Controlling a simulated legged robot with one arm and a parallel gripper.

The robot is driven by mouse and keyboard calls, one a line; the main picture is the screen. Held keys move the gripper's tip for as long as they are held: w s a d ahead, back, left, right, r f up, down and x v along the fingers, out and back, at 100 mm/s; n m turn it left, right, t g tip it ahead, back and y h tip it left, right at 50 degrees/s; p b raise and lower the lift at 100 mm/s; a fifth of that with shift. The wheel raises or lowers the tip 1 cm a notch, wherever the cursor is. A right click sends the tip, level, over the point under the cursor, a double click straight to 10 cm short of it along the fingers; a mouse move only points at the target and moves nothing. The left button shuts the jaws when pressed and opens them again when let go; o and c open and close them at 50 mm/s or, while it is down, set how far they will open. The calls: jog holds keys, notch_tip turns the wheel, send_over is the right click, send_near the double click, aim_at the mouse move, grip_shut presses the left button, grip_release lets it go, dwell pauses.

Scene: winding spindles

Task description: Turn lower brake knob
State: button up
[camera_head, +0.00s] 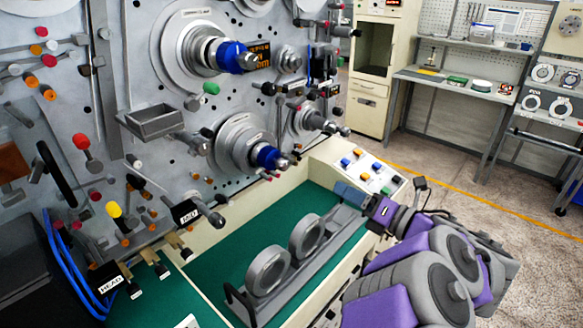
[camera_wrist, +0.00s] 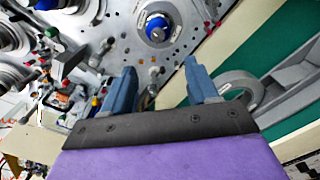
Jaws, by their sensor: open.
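The lower spindle (camera_head: 238,143) sticks out of the grey machine panel, with a blue knob (camera_head: 268,157) and a metal tip at its end. This blue knob looks like the lower brake knob, but no readable label confirms it. A blue knob on a round hub also shows in the wrist view (camera_wrist: 157,30), beyond the fingertips. My gripper (camera_head: 352,194) is right of and below the lower spindle, over the green tray's right edge. In the wrist view my gripper (camera_wrist: 160,76) has its two blue-grey fingers apart, with nothing held between them.
The upper spindle (camera_head: 202,50) has another blue knob (camera_head: 230,57). Grey rings stand on a rack (camera_head: 300,270) over the green surface (camera_head: 225,255). A button panel (camera_head: 365,170) lies beside my gripper. A small grey bin (camera_head: 152,121) and several coloured-tipped levers project from the panel.

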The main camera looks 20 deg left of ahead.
send_near(286, 167)
jog(key=v, duration=0.3)
jog(key=b+x, duration=0.1)
jog(key=x, duration=1.1)
jog(key=shift+f, duration=0.1)
jog(key=shift+w+a+r, duration=0.2)
jog(key=shift+w+a, duration=0.2)
jog(key=shift+a+f, duration=0.1)
jog(key=shift+a, duration=0.5)
jog(key=shift+c, duration=0.5)
jog(key=shift+d, duration=0.25)
jog(key=c, duration=0.9)
jog(key=shift+c, duration=0.2)
